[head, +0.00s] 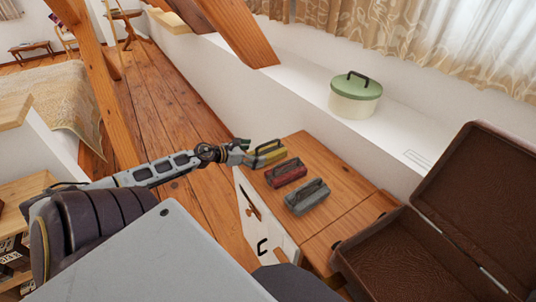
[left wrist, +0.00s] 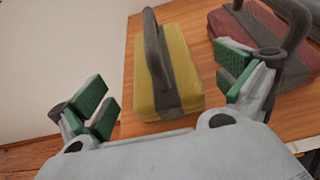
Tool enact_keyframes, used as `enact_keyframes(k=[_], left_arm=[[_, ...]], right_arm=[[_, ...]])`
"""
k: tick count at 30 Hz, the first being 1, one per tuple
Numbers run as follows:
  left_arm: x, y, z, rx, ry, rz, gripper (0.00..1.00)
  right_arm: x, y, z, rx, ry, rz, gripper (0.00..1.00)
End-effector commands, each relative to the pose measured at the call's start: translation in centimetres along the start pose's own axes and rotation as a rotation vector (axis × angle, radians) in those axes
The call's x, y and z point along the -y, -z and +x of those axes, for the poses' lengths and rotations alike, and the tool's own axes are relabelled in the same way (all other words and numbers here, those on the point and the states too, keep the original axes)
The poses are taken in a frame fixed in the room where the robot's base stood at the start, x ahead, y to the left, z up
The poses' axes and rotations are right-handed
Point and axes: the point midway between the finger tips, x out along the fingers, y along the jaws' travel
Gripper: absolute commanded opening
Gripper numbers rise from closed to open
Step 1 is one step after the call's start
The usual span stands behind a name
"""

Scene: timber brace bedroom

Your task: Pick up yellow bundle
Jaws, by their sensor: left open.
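The yellow bundle (head: 268,154) lies on the wooden cabinet top, at the far end of a row of bundles. It has a dark strap with a raised handle. My left gripper (head: 240,150) is beside it, at its left end in the head view. In the left wrist view the yellow bundle (left wrist: 165,75) lies ahead of and between the spread green-padded fingers of the left gripper (left wrist: 168,98). The gripper is open and empty, and I see no clear contact. My right gripper is not in view.
A red bundle (head: 287,172) and a grey bundle (head: 307,197) lie next to the yellow one on the wooden cabinet top (head: 345,199). An open brown case (head: 399,257) stands at the right. A green-lidded pot (head: 356,97) is on the white ledge behind.

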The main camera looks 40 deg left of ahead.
Motion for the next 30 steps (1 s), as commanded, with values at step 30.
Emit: enact_keyframes(k=[30], left_arm=[[0.1,-0.7,4.5,0.0,0.001,0.001,1.0]], right_arm=[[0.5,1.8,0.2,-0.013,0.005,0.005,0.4]])
